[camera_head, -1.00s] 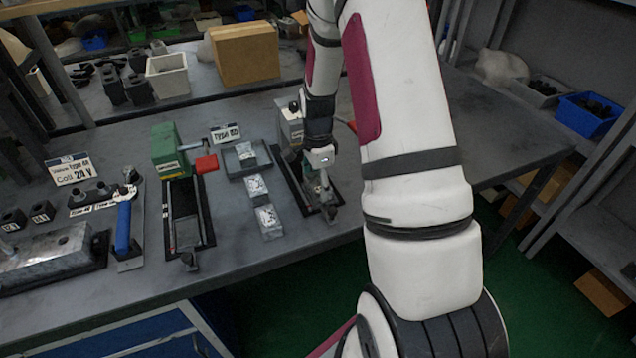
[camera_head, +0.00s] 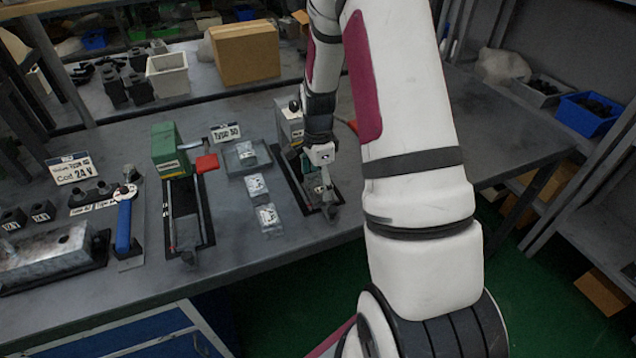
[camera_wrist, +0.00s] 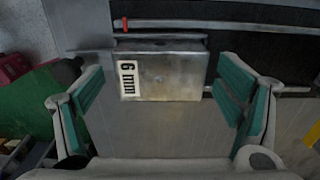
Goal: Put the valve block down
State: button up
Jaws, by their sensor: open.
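A metal block with a white "6 mm" label (camera_wrist: 160,75), which I take to be the valve block, lies between my fingers in the wrist view. My gripper (camera_wrist: 158,88) is open, with its teal pads apart on the left and right of the block and visible gaps on both sides. In the head view my gripper (camera_head: 322,178) is low over the right-hand dark fixture (camera_head: 306,194) on the bench. The block cannot be made out clearly there, as the gripper covers much of the fixture. A dark base with metal rails (camera_wrist: 250,28) runs along the block's far side.
A green vise-like fixture (camera_head: 168,149) with a red part stands to the left. A blue-handled tool (camera_head: 123,225) lies further left. The bench front is clear.

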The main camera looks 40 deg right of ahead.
aim_at(318, 182)
jog(key=s+a+r+n+t, duration=0.1)
jog(key=a+r+n, duration=0.15)
jog(key=r, duration=0.75)
jog(key=s+a+r+n, duration=0.2)
jog(key=a+r, duration=0.2)
jog(key=r, duration=0.5)
jog(key=s+a+r+n+t, duration=0.1)
jog(key=s+a+r+n, duration=0.3)
jog(key=s+a+n, duration=0.2)
jog(key=s+a+r+n+t, duration=0.2)
jog(key=s+a+r+n, duration=0.3)
jog(key=s+n, duration=0.5)
jog(key=s+a, duration=0.2)
jog(key=s, duration=0.1)
jog(key=shift+s+r+n, duration=0.15)
jog(key=shift+s+n, duration=0.05)
jog(key=shift+n, duration=0.15)
jog(key=shift+a, duration=0.1)
jog(key=shift+r, duration=0.1)
